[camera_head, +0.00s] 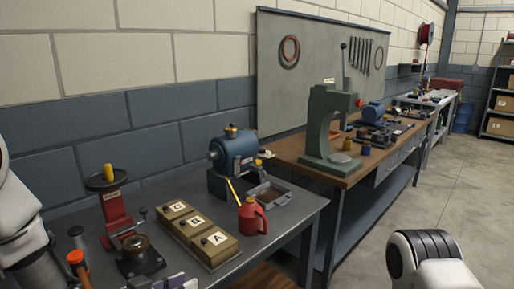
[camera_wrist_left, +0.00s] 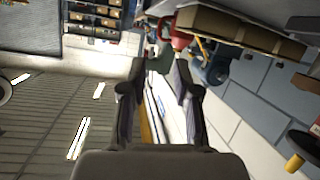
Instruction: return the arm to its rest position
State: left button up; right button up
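My left arm (camera_head: 22,225) comes in from the left edge of the head view. The tips of my left gripper (camera_head: 176,282) show at the bottom edge, low in front of the near bench. In the left wrist view the two fingers of my left gripper (camera_wrist_left: 160,82) stand apart with nothing held between them. A white and black part of my right arm (camera_head: 428,262) shows at the bottom right. My right gripper is out of view.
The near bench (camera_head: 290,215) holds a blue pump-like casing (camera_head: 238,150), a red jug (camera_head: 252,217), lettered boxes A, B, C (camera_head: 215,242), a grey tray (camera_head: 270,194) and a red stand (camera_head: 116,213). A green press (camera_head: 322,125) stands on the wooden bench. Floor is clear at right.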

pick_arm(q)
jog(key=s+a+f+n+g+y, duration=0.1)
jog(key=s+f+g+y, duration=0.1)
jog(key=s+f, duration=0.45)
jog(key=s+a+f+n+g+y, duration=0.1)
jog(key=s+f+g, duration=0.15)
jog(key=f, duration=0.75)
jog(key=s+a+f+n+g+y, duration=0.1)
jog(key=s+f+g+y, duration=0.1)
jog(key=s+f, duration=0.45)
jog(key=s+a+f+n+g+y, duration=0.1)
jog(key=s+a+f+g, duration=0.1)
jog(key=s, duration=0.4)
jog(key=s+a+f+n+g+y, duration=0.1)
jog(key=s+a+f+g+y, duration=0.1)
jog(key=s+f, duration=0.4)
jog(key=shift+a+n+g+y, duration=0.35)
jog(key=shift+a+g, duration=0.2)
jog(key=shift+a, duration=0.55)
